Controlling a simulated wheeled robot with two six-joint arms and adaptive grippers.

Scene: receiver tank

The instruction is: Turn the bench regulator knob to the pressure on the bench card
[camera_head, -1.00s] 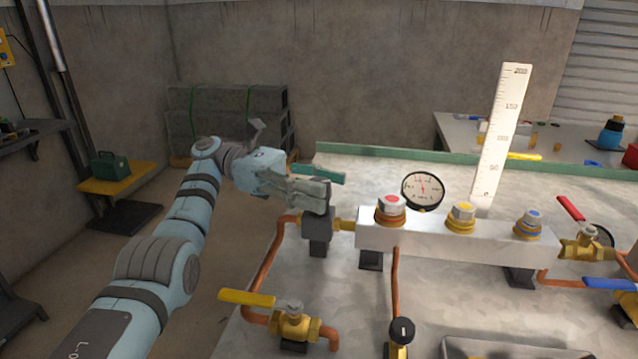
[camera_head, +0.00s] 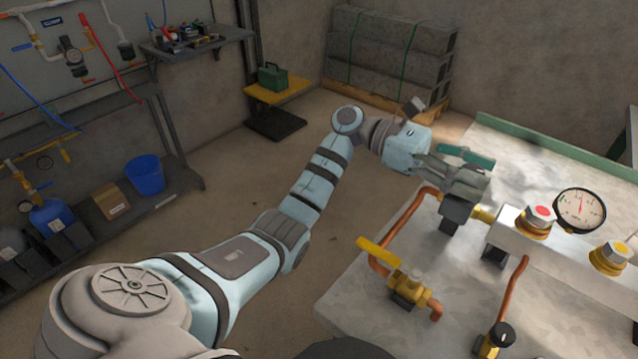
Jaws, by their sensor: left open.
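My left gripper (camera_head: 468,172) is open at the left end of the pipework on the metal bench (camera_head: 400,320). Its fingers are just above a dark block (camera_head: 457,214) joined to a copper pipe and a brass fitting. The fingers hide the top of this block, so I cannot tell whether a knob is between them or whether they touch it. A round white gauge (camera_head: 580,210) with a red needle stands behind the pale manifold (camera_head: 510,243); its figures are too small to read. A black knob (camera_head: 502,335) on brass is at the bottom right. No bench card is readable. My right gripper is not in view.
A yellow-handled valve (camera_head: 380,250) stands on the bench below my left gripper. Red-topped (camera_head: 538,216) and yellow-topped (camera_head: 612,256) brass fittings sit on the manifold. Shelves with a blue bucket (camera_head: 145,174) are at the left. Open floor lies between shelves and bench.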

